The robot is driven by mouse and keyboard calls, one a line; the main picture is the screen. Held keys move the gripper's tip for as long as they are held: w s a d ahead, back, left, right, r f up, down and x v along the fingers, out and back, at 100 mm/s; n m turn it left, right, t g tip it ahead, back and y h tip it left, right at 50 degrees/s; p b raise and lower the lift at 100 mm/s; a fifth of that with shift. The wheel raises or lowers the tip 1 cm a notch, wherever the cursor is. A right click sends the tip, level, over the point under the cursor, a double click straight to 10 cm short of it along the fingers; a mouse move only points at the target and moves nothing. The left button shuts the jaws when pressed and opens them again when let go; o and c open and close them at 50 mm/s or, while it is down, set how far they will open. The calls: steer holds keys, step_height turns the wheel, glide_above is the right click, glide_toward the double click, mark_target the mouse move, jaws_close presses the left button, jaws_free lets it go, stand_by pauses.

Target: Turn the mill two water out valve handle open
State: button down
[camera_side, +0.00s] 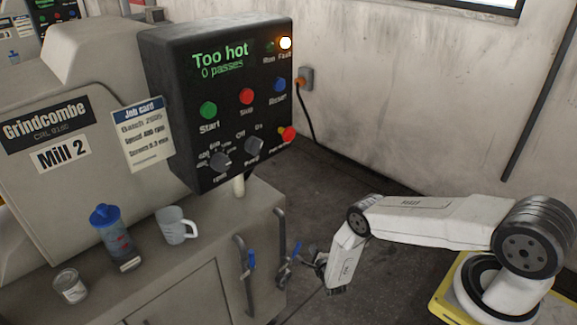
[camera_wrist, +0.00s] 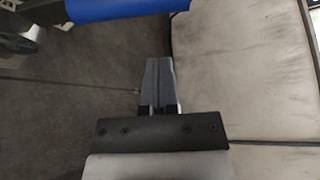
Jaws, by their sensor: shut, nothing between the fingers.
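Two pipes with blue valve handles stand at the front right corner of the Mill 2 cabinet. The left blue handle (camera_side: 252,258) hangs close along its pipe. The right blue handle (camera_side: 297,248) slants upward near my gripper (camera_side: 308,261). No label shows which valve is water out. In the wrist view a large blue handle (camera_wrist: 115,9) crosses the top, beyond the tips of my gripper (camera_wrist: 159,64). The fingers are shut together and empty. The handle appears apart from them; the exact gap cannot be told.
The mill cabinet (camera_side: 190,292) fills the left, and its grey panels (camera_wrist: 240,75) stand close to the right of my fingers. A blue-lidded bottle (camera_side: 110,235), a cup (camera_side: 174,226) and a tin (camera_side: 70,286) stand on top. The control panel (camera_side: 225,110) reads "Too hot". The floor (camera_side: 350,195) behind is clear.

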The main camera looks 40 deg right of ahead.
mark_target(298, 248)
steer(key=shift+w+a+r, duration=0.15)
steer(key=shift+a+r, duration=0.15)
steer(key=shift+a, duration=0.25)
steer(key=shift+w+a+r, duration=0.2)
steer(key=shift+a+r, duration=0.05)
steer(key=shift+a, duration=0.35)
steer(key=shift+w+a+r, duration=0.15)
steer(key=shift+a+r, duration=0.15)
steer(key=shift+a, duration=0.25)
steer(key=shift+a, duration=0.1)
steer(key=a+n, duration=0.1)
steer(key=a+r+n+t+h, duration=0.1)
steer(key=n, duration=0.1)
steer(key=shift+a+r, duration=0.1)
steer(key=shift+a, duration=0.25)
steer(key=shift+d, duration=0.15)
